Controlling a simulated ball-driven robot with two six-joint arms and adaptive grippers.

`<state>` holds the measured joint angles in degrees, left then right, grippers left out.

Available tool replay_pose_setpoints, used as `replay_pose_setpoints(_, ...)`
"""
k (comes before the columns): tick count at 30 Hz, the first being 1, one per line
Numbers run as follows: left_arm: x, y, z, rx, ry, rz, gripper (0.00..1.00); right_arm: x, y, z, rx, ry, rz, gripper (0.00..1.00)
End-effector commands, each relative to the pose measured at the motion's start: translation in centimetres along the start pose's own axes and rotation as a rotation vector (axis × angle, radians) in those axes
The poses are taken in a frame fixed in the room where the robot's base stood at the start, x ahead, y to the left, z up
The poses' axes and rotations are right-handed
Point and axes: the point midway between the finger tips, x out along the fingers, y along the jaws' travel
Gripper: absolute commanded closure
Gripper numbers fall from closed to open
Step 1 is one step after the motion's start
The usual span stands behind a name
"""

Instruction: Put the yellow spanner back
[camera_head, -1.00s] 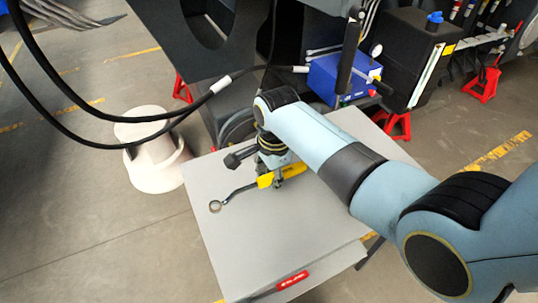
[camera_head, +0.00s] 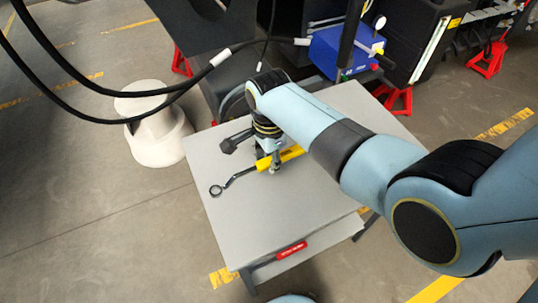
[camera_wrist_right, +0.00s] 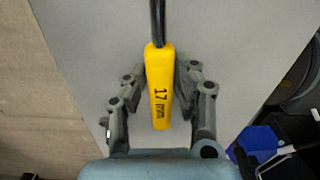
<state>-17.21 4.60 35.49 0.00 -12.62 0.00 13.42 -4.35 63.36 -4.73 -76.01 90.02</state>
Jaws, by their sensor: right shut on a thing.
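The yellow spanner (camera_head: 291,154) has a yellow handle and a dark shaft that ends in a ring at the left. It is over the grey table top (camera_head: 250,222); I cannot tell whether it touches the surface. My right gripper (camera_head: 272,166) points down and is shut on the yellow handle. In the right wrist view the spanner (camera_wrist_right: 160,95) shows "17 mm" on its handle, with the fingers of my right gripper (camera_wrist_right: 158,82) on both sides. My left gripper is not in view.
A blue box (camera_head: 340,55) with a gauge stands behind the table. A cream-coloured round stand (camera_head: 160,135) is on the floor at the left. Black hoses (camera_head: 95,93) hang at the upper left. Red stands (camera_head: 397,100) are behind. The table's front half is clear.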

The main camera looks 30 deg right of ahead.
Motion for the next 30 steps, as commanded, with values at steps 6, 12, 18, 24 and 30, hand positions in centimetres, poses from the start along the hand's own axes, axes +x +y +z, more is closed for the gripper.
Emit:
replay_pose_setpoints(6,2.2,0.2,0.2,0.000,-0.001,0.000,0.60,2.8,-0.1,0.0,0.000,0.000,-0.002,1.00)
replay_pose_setpoints(12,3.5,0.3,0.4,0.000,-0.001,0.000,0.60,4.6,-0.1,0.0,0.000,0.000,-0.003,1.00)
replay_pose_setpoints(18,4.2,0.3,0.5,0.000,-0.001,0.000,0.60,5.5,-0.1,0.0,0.000,0.000,-0.004,1.00)
replay_pose_setpoints(24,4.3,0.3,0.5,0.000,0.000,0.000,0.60,5.7,-0.1,0.0,0.000,0.000,-0.004,1.00)
replay_pose_setpoints(30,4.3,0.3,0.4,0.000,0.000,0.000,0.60,5.7,-0.1,0.0,0.000,0.000,-0.004,0.72)
